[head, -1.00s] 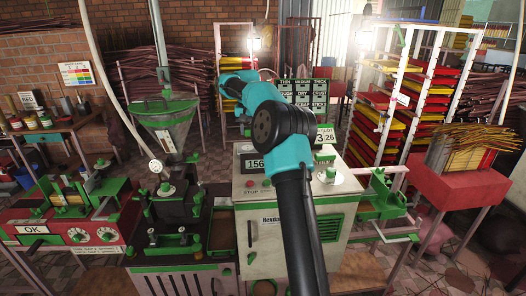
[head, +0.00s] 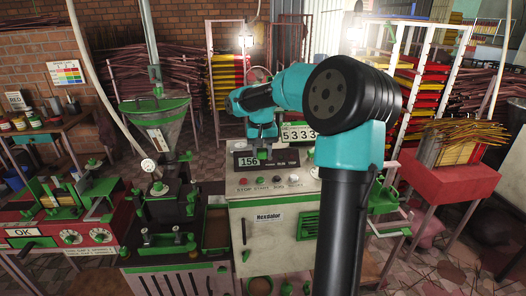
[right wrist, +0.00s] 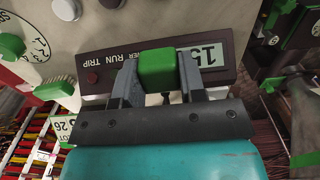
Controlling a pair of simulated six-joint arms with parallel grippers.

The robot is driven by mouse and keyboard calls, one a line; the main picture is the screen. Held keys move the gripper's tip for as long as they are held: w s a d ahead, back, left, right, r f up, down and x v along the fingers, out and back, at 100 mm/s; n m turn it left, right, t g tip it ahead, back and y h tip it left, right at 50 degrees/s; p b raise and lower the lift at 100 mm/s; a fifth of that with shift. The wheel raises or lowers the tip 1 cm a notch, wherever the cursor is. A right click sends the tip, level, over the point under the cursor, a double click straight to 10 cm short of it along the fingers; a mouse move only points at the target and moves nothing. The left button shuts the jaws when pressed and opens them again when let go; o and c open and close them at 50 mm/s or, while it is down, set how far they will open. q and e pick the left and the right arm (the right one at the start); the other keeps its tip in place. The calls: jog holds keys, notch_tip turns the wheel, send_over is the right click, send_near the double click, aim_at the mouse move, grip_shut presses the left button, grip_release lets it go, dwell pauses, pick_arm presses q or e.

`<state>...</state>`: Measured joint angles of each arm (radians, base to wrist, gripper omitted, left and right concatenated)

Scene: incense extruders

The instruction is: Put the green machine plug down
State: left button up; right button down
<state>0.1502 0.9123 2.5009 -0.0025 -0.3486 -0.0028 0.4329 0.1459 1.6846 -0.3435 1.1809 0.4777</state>
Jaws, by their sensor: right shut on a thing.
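My right gripper (head: 263,145) is over the top of the pale machine cabinet (head: 265,222), in front of its dark display panel (head: 281,162). It is shut on a green block, the green machine plug (head: 263,154). In the right wrist view the plug (right wrist: 157,70) sits between the two grey fingers of the gripper (right wrist: 158,82), with the display panel behind it. I cannot tell whether the plug touches the cabinet. My left gripper is not in view.
A row of buttons (head: 268,180) lies along the cabinet's front edge. A green-rimmed hopper (head: 157,112) stands left of the cabinet. A red stand with sticks (head: 455,155) is at the right. My right arm hides part of the cabinet's right side.

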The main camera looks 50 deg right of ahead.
dwell(0.3)
jog(key=w+d, duration=0.3)
jog(key=d, duration=0.1)
jog(key=w+d+f, duration=0.1)
jog(key=w+d, duration=0.2)
jog(key=d, duration=0.1)
jog(key=w+d, duration=0.3)
jog(key=d, duration=0.1)
jog(key=shift+d+f, duration=0.2)
jog(key=shift+d, duration=0.1)
jog(key=shift+d, duration=0.15)
jog(key=shift+w+d+f, duration=0.1)
jog(key=shift+w+f, duration=0.05)
jog(key=shift+f, duration=1.65)
jog(key=shift+f, duration=0.6)
jog(key=c, duration=0.7)
grip_release()
jog(key=shift+r, duration=0.15)
